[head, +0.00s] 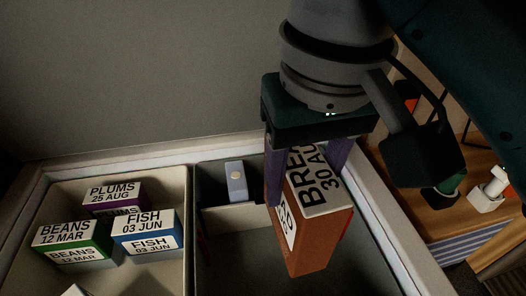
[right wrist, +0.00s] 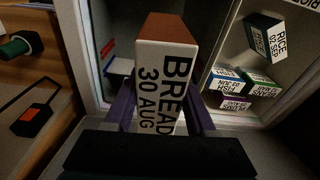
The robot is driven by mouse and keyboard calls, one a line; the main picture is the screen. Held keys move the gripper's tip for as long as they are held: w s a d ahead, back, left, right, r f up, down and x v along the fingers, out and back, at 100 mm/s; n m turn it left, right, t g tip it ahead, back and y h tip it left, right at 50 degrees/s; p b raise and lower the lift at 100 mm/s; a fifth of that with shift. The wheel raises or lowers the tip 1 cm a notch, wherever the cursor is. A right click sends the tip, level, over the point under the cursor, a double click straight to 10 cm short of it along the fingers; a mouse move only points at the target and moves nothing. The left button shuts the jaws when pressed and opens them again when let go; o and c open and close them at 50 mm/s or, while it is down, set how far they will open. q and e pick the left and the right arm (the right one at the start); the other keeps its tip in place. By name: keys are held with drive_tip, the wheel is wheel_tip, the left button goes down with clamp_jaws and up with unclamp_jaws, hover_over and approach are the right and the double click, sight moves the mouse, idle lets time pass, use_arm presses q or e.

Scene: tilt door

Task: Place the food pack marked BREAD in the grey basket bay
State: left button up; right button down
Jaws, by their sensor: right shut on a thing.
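My right gripper (head: 305,182) is shut on the brown food pack marked BREAD 30 AUG (head: 325,235), with a purple finger on either side of it. The pack is tilted, its white label facing up, over the right-hand bay of the chest. The wrist view shows the label (right wrist: 160,85) and brown end close up between the fingers. The right-hand bay has dark grey walls (head: 228,262); the pack and gripper hide part of it, and I cannot tell whether the pack touches anything below. My left gripper is out of view.
The pale left bay (head: 165,275) holds packs marked PLUMS (head: 115,193), BEANS (head: 72,240) and FISH (head: 148,232); a RICE pack (right wrist: 265,38) shows in the wrist view. A blue-grey block (head: 236,181) is at the right bay's back. A wooden surface (head: 440,222) with small items lies right.

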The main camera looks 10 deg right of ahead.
drive_tip(key=shift+m, duration=0.4)
drive_tip(key=s+f, duration=0.2)
drive_tip(key=f, duration=0.1)
drive_tip(key=d+f, duration=0.1)
drive_tip(key=f, duration=0.1)
drive_tip(key=shift+s+b, duration=0.4)
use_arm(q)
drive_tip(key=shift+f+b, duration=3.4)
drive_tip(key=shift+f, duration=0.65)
use_arm(e)
wheel_tip(320, 180, down, 19)
drive_tip(key=shift+f, duration=0.2)
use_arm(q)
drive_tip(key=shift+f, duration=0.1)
use_arm(e)
drive_tip(key=shift+f, duration=0.2)
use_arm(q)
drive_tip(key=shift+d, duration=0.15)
use_arm(e)
drive_tip(key=shift+c, duration=1.1)
unclamp_jaws()
